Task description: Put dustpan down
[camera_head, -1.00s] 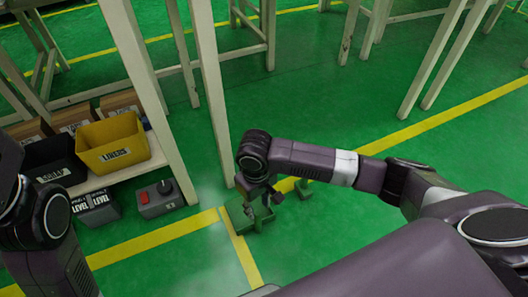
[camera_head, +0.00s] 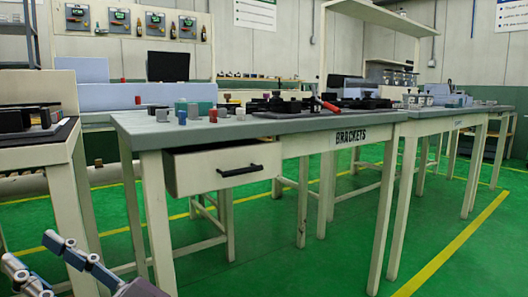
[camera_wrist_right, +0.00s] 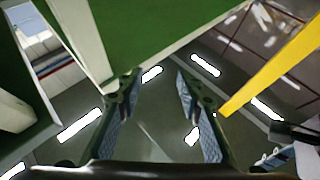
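The dustpan is not in view in either current view.
A long grey-topped table (camera_head: 230,127) with a partly open drawer (camera_head: 215,168) stands ahead, holding small parts and fixtures. Another table (camera_head: 35,150) stands at the left. Green floor (camera_head: 330,265) is clear in front, with a yellow line (camera_head: 450,250) at right.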

